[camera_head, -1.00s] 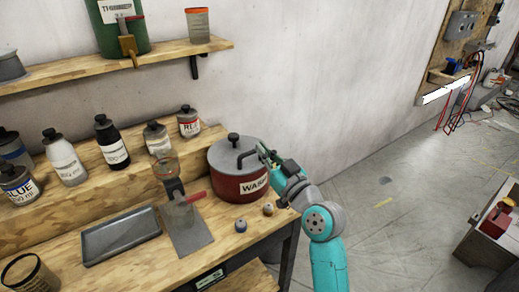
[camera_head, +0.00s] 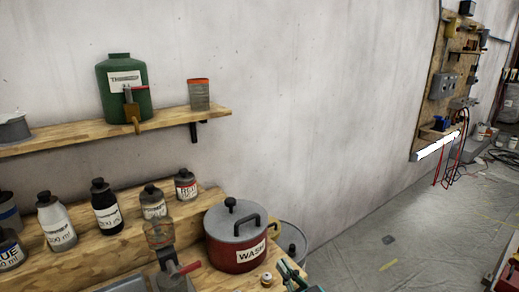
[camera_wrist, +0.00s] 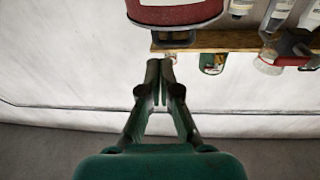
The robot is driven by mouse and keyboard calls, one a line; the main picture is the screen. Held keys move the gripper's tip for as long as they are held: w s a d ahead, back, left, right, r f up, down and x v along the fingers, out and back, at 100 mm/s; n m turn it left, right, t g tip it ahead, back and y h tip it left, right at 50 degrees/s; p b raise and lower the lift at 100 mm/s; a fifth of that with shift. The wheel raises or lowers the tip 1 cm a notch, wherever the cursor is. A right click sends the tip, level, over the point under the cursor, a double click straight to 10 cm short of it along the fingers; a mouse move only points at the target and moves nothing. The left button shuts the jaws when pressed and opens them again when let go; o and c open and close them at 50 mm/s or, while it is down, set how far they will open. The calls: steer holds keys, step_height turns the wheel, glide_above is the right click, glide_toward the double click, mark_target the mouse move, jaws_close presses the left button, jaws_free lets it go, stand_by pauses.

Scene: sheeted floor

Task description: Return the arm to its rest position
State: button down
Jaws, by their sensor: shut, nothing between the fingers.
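My gripper (camera_head: 290,273) shows at the bottom edge of the head view, just right of the red pot (camera_head: 228,257) labelled WASH and apart from it. In the wrist view my gripper's fingers (camera_wrist: 159,68) are together, with nothing between them. Most of my arm is out of the head view.
The wooden bench (camera_head: 215,280) carries several bottles, a small burner-like stand with a red handle (camera_head: 183,269) and a small knobbed piece (camera_head: 266,279). A grey round thing (camera_head: 292,243) shows behind the pot. The floor (camera_head: 400,235) to the right is clear nearby.

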steer(key=s+d+f+m+h, duration=0.2)
steer(key=s+d+f+h, duration=0.15)
steer(key=s+f, duration=0.55)
steer(key=s+d+f+m+h, duration=0.3)
steer(key=s+d+f, duration=0.3)
steer(key=s, duration=0.5)
steer(key=s+d+r+g+h, duration=0.1)
steer(key=s+d+g+h, duration=0.1)
steer(key=s, duration=2.3)
steer(key=shift+d+r+h, duration=0.2)
steer(key=shift+d+h, duration=0.05)
steer(key=shift+h, duration=0.1)
